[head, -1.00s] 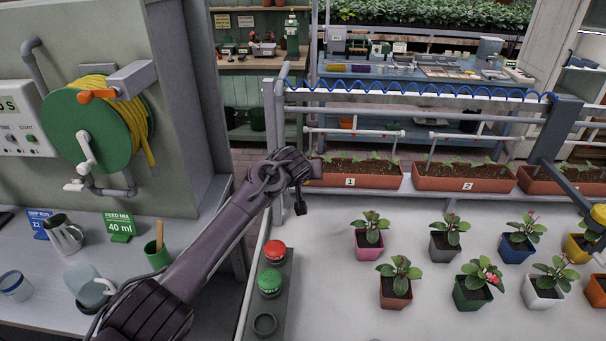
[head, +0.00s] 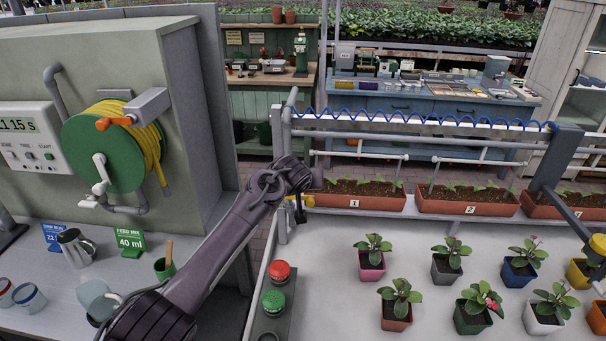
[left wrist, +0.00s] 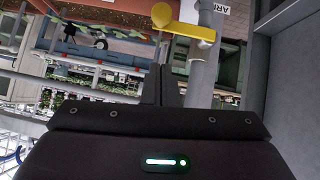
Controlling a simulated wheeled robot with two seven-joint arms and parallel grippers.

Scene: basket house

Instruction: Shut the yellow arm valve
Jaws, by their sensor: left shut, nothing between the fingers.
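The yellow arm valve (left wrist: 185,27) shows at the top of the left wrist view as a yellow lever with a rounded end, on a grey vertical pipe (left wrist: 203,75). In the head view only a small yellow part (head: 308,201) shows beside my left gripper (head: 301,211); the arm hides the rest. In the left wrist view the left gripper's fingers (left wrist: 171,82) are shut and empty. The lever lies beyond the fingertips and slightly right, with a visible gap. My right gripper is not in view.
A white bench (head: 330,270) with several potted plants lies to the right. Red (head: 279,271) and green (head: 273,300) buttons sit at its left edge. Planter troughs (head: 358,196) stand behind. A grey cabinet with a hose reel (head: 88,152) stands left.

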